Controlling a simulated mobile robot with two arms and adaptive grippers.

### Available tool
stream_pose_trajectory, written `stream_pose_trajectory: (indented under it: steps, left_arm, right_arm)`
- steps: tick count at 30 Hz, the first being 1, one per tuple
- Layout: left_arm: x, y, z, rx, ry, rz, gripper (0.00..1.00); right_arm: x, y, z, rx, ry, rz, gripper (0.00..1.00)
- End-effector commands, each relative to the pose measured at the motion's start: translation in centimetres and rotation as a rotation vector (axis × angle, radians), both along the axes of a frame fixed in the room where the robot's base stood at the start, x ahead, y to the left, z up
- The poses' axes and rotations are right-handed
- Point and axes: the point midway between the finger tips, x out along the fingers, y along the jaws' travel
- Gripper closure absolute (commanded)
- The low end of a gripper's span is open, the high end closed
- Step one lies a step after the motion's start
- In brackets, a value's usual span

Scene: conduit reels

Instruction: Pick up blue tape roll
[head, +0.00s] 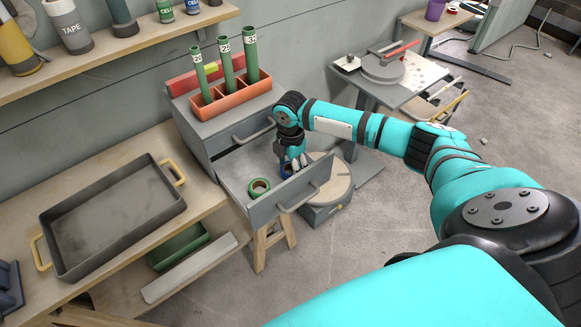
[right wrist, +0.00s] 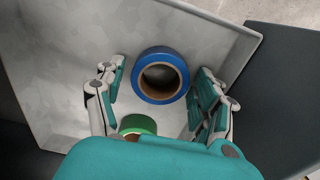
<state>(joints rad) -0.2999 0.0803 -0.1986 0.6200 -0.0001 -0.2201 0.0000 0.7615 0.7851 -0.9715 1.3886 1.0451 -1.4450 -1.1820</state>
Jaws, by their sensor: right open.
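The blue tape roll (right wrist: 160,54) lies flat in the open grey drawer, with its brown core facing up in the right wrist view. In the head view a small part of the blue roll (head: 287,170) shows below my right gripper (head: 293,165). My right gripper (right wrist: 160,92) is open, pointing down into the drawer. Its two fingers are on the left and right sides of the blue roll, and I see nothing held between them. A green tape roll (head: 259,187) lies in the same drawer, and it also shows in the right wrist view (right wrist: 138,125). My left gripper is not in view.
The drawer (head: 272,212) is pulled out from a grey cabinet (head: 212,140), and its walls surround the rolls. An orange rack (head: 232,93) with green tubes stands on top. A dark tray (head: 113,215) with yellow handles sits on the bench at left.

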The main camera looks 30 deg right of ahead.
Motion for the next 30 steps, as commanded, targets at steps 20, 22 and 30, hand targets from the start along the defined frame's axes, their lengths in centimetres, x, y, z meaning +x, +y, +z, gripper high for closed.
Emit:
stream_pose_trajectory:
  steps: [20,22,30]
  left_arm:
    - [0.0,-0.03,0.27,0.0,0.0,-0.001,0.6]
    - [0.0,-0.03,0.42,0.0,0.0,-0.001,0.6]
    - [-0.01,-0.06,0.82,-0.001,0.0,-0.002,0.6]
  right_arm:
    - [0.0,0.04,0.1,0.001,0.0,0.0,0.69]
    - [0.0,0.04,0.11,0.001,0.0,0.0,0.69]
    - [-0.02,0.08,0.05,0.001,0.0,0.001,0.69]
